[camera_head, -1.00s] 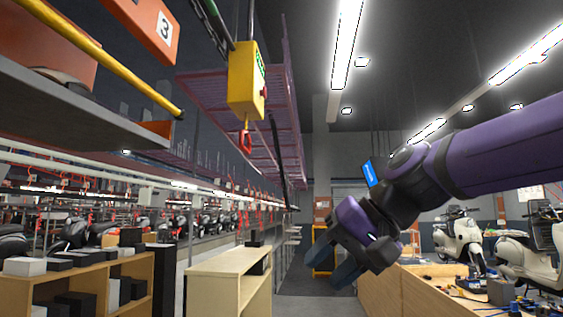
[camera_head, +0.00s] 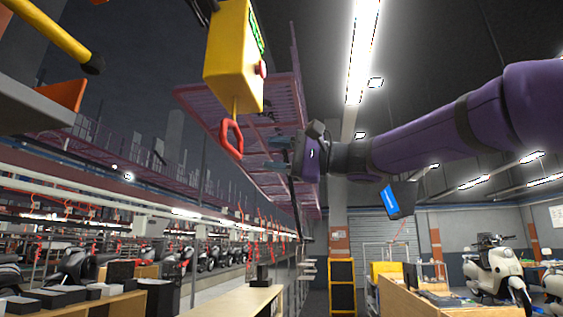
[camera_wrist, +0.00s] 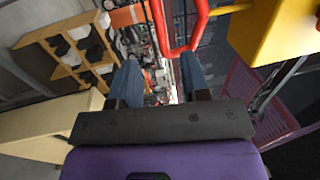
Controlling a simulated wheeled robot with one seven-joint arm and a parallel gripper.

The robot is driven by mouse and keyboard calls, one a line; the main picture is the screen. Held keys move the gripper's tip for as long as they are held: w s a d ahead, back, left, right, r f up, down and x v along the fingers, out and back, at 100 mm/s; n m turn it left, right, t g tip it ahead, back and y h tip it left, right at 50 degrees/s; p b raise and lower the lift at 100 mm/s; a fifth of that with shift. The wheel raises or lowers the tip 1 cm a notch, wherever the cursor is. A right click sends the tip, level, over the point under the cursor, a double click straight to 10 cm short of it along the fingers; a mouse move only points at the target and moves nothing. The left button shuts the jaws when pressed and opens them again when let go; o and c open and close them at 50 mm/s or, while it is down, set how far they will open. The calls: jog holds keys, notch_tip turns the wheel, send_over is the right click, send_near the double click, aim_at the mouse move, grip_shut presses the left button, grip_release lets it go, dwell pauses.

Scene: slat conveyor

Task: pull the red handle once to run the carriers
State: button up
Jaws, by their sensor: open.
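The red handle (camera_head: 231,139) is a loop hanging below a yellow control box (camera_head: 234,55) in the head view. The box has a green display and a red button on its side. My gripper (camera_head: 268,154) is just right of the handle, fingers pointing left toward it, open and empty. In the wrist view the red handle (camera_wrist: 181,30) shows beyond my gripper (camera_wrist: 160,78), near the gap between the blue fingertips. The yellow box (camera_wrist: 275,32) is at the upper right there. I cannot tell whether the fingers touch the handle.
A purple mesh walkway (camera_head: 190,98) hangs behind the box. A yellow bar (camera_head: 50,32) and grey platform (camera_head: 30,108) are at the upper left. A wooden shelf (camera_head: 235,302) stands below. A workbench (camera_head: 420,300) is at the lower right. Space around the handle looks clear.

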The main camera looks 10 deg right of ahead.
aim_at(235, 151)
jog(key=x, duration=0.9)
jog(key=shift+a, duration=0.45)
jog(key=shift+c, duration=0.2)
grip_shut()
